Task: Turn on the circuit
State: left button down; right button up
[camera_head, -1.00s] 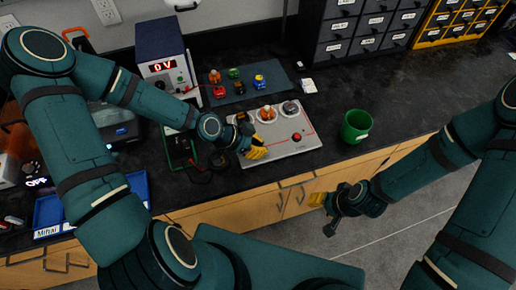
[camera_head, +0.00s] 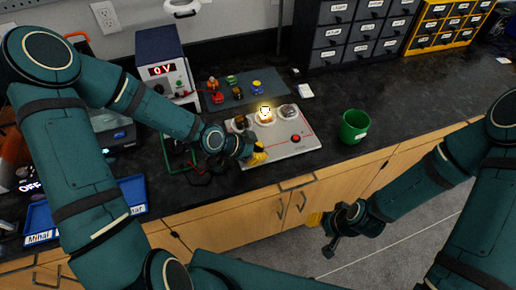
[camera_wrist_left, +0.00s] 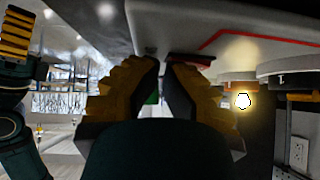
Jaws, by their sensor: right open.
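The pale circuit board (camera_head: 300,151) lies flat near the counter's front edge. Its middle bulb (camera_head: 265,113) glows bright yellow, and the glow also shows in the left wrist view (camera_wrist_left: 243,101). A red button (camera_head: 295,138) sits toward the board's right. My right gripper (camera_head: 330,220) is open and empty in front of the cabinets.
A power supply (camera_head: 160,55) reading 0 V stands behind. A dark mat (camera_head: 240,97) with several small parts lies behind the board. A green cup (camera_head: 354,126) stands to the right, a blue tray (camera_head: 133,192) to the left. The counter's right side is clear.

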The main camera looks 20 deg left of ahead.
pick_arm(q)
jog(key=shift+a, duration=0.15)
jog(key=shift+w+a+r+p, duration=0.2)
jog(key=shift+w+p, duration=0.15)
jog(key=shift+p, duration=0.15)
jog(key=shift+w+a, duration=0.15)
jog(key=shift+w, duration=0.15)
jog(key=shift+r, duration=0.1)
